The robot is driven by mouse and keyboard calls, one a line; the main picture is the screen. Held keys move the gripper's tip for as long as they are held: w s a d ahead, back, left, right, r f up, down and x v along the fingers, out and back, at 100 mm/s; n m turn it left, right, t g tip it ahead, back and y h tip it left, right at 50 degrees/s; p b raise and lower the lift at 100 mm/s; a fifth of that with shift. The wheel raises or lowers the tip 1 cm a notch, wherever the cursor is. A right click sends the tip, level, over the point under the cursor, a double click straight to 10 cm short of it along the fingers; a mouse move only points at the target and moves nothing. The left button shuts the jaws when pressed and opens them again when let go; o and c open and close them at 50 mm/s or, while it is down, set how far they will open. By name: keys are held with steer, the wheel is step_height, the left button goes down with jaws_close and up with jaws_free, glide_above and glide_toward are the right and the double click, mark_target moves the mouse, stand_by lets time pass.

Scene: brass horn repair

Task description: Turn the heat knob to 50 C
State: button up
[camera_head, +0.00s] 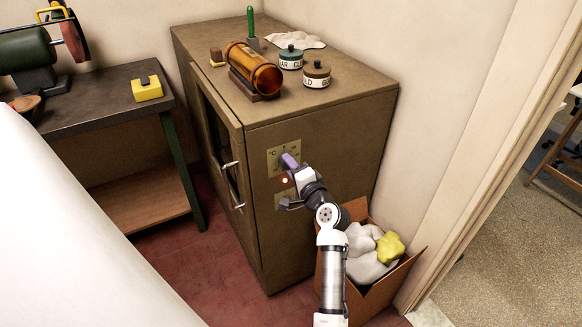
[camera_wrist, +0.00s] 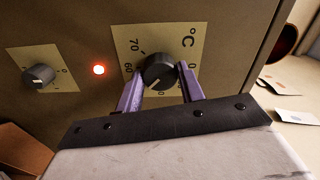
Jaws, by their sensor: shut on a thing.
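The heat knob (camera_wrist: 159,71) is black and round, on a brass-coloured plate (camera_wrist: 188,30) marked °C. My gripper (camera_wrist: 160,82) has its two purple fingers shut on the knob, one on each side. In the wrist view, 70 and 60 show on the scale to the left of the knob. The knob's pale pointer line faces lower left, below the 60. My fingers hide part of the scale there, so I cannot read the exact setting. In the head view my gripper (camera_head: 289,161) is at the upper plate (camera_head: 272,158) on the brown cabinet's front.
A second knob (camera_wrist: 40,75) sits on a smaller plate, with a lit red lamp (camera_wrist: 99,70) between the two. The cabinet (camera_head: 325,145) carries an amber cylinder (camera_head: 253,68) and labelled tins (camera_head: 316,74). An open carton (camera_head: 408,270) with rags stands below my arm.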

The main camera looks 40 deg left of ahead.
steer(key=o, duration=1)
steer(key=shift+d, duration=0.15)
steer(key=b+v, duration=0.3)
steer(key=v, duration=1)
steer(key=shift+s+d+f, duration=0.1)
steer(key=shift+s+d, duration=0.1)
steer(key=shift+d, duration=0.1)
